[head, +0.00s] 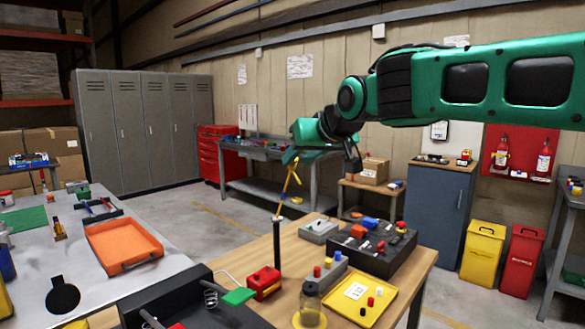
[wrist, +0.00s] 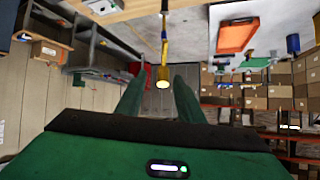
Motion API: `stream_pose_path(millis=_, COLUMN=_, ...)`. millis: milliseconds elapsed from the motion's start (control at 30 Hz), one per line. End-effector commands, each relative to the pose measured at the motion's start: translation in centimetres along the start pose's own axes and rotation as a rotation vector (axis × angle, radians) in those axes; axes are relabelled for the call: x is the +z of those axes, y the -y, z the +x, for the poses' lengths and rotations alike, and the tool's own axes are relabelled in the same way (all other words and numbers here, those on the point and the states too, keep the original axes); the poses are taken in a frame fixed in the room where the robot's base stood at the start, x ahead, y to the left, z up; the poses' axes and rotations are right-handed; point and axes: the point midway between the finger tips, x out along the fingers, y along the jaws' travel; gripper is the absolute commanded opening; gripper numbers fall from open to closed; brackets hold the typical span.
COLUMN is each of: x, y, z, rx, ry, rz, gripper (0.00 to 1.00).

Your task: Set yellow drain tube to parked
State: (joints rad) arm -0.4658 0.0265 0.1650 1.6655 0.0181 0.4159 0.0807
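The yellow drain tube (head: 286,187) rises from the top of a thin black post (head: 277,250) at the edge of the wooden table. It leans up and to the right, and its upper end is close to my gripper (head: 291,158). In the wrist view, which appears upside down, the tube (wrist: 164,52) hangs from the top and ends in a wider yellow tip (wrist: 163,78). My gripper's two green fingers (wrist: 158,88) are apart, with the tip seen between their ends. I cannot tell whether either finger touches it.
An orange tray (head: 123,244) lies on the grey table at left. The air around the tube looks clear.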

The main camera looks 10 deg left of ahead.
Motion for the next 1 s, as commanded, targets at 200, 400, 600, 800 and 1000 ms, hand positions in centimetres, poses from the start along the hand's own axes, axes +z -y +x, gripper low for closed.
stream_pose_path(millis=200, x=0.0, y=0.0, z=-2.4, rx=-0.001, ry=0.000, rz=0.000, gripper=0.34)
stream_pose_path(millis=400, x=0.1, y=0.0, z=-2.7, rx=-0.001, ry=0.002, rz=0.000, gripper=0.34)
stream_pose_path(millis=600, x=0.1, y=-0.1, z=-2.7, rx=0.000, ry=0.002, rz=0.001, gripper=0.22)
stream_pose_path(millis=800, x=3.1, y=-5.3, z=-3.8, rx=0.082, ry=0.063, rz=0.038, gripper=0.00)
stream_pose_path(millis=1000, x=14.7, y=-19.0, z=-9.8, rx=0.309, ry=0.267, rz=0.193, gripper=0.00)
